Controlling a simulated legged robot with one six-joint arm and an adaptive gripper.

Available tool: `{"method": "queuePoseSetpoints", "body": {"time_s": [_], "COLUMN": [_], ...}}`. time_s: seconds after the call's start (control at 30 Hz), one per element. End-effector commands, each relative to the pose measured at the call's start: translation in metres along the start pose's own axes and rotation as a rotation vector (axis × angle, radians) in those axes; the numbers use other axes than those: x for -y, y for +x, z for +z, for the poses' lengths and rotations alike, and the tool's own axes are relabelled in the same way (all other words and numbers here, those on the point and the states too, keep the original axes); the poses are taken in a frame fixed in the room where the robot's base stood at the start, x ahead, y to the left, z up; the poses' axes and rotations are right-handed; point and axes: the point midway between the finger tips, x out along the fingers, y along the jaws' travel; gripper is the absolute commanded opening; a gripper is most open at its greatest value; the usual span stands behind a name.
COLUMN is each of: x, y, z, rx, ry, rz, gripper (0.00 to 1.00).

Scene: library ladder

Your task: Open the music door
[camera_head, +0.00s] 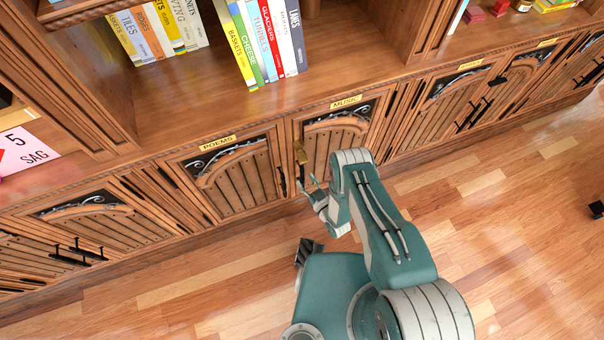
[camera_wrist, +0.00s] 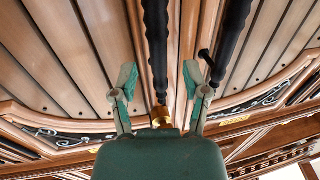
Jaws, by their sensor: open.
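The music door (camera_head: 325,145) is a slatted wooden cabinet door with a dark arched top panel, below the MUSIC label (camera_head: 347,102). It looks closed. A dark upright handle (camera_head: 301,172) is at its left edge, with a brass piece (camera_head: 300,152) just above. My gripper (camera_head: 307,186) is open in front of that edge, low on the door. In the wrist view, my open gripper (camera_wrist: 163,90) has one finger on each side of a black twisted handle (camera_wrist: 157,45). The brass piece (camera_wrist: 161,117) is at the handle's end, partly hidden by my gripper's body. I cannot tell whether the fingers touch the handle.
The poems door (camera_head: 235,180) adjoins on the left; a second black handle (camera_wrist: 228,45) stands right of my fingers in the wrist view. More cabinet doors (camera_head: 440,105) continue right. A shelf with books (camera_head: 262,40) is above.

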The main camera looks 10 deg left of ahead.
Motion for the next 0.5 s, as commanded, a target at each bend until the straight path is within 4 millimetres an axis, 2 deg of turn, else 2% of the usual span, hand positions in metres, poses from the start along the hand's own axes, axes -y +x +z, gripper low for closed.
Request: {"method": "queuePoseSetpoints", "body": {"time_s": [0.1,0.2,0.5], "x": [0.0,-0.001,-0.002], "y": [0.017,0.025,0.03], "z": [-0.001,-0.001,-0.001], "rx": [-0.002,-0.004,-0.002], "ry": [0.001,0.002,0.003], "rz": [-0.001,0.0,0.001], "gripper": [0.6,0.6,0.6]}}
